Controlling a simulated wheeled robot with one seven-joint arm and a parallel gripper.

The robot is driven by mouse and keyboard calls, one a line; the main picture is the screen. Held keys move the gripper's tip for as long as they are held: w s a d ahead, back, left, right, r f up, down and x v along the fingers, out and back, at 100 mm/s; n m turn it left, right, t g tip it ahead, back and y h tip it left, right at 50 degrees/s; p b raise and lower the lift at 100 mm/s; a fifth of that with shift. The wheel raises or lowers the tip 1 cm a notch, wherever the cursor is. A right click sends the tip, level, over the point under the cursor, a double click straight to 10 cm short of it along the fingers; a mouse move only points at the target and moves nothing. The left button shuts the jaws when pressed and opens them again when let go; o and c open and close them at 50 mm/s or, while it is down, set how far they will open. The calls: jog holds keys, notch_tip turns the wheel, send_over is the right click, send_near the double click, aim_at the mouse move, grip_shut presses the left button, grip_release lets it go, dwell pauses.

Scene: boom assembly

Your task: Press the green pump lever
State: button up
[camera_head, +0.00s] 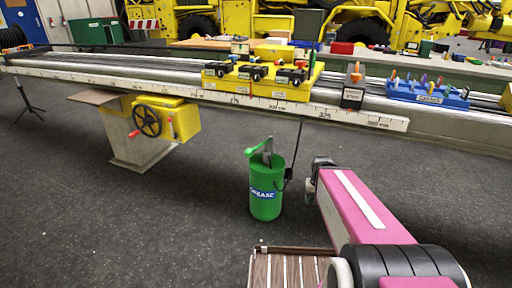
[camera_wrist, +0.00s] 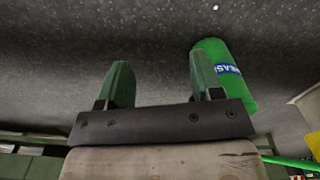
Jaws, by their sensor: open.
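The green grease pump (camera_head: 265,198) is a bucket with a blue-and-white label, standing upright on the floor in the middle of the head view. Its green lever (camera_head: 258,147) sticks up slantwise at the top. In the wrist view the bucket (camera_wrist: 238,88) shows on its side, partly behind the right finger. My gripper (camera_wrist: 161,80) is open, with two green fingers apart and nothing between them. In the head view my gripper (camera_head: 320,168) is right of the bucket, apart from the lever; its fingers are hard to make out.
A long boom rail (camera_head: 140,78) runs behind the pump. It carries a yellow tool tray (camera_head: 262,88) and a blue rack (camera_head: 428,97). A yellow box with a handwheel (camera_head: 165,119) hangs below it. A slatted wooden surface (camera_head: 290,272) lies in front. The floor left of the pump is clear.

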jog(key=shift+w, duration=0.15)
jog(key=c, duration=0.5)
jog(key=shift+w+a+r, duration=0.2)
jog(key=shift+w+a, duration=0.1)
jog(key=shift+w, duration=0.05)
jog(key=c, duration=0.5)
jog(key=w+a+r+n, duration=0.2)
jog(key=w+a+r, duration=0.1)
jog(key=w+a, duration=0.1)
jog(key=shift+w+n, duration=0.4)
jog(key=shift+w, duration=0.3)
jog(key=w+a+r+n, duration=0.5)
jog(key=w+a+r, duration=0.1)
jog(key=a+r, duration=0.5)
jog(key=w+a+r+n, duration=0.6)
jog(key=a+r, duration=0.6)
jog(key=a, duration=0.2)
jog(key=shift+w+r+n, duration=0.25)
jog(key=shift+w+n, duration=0.05)
jog(key=shift+w, duration=0.5)
jog(key=shift+a, duration=0.1)
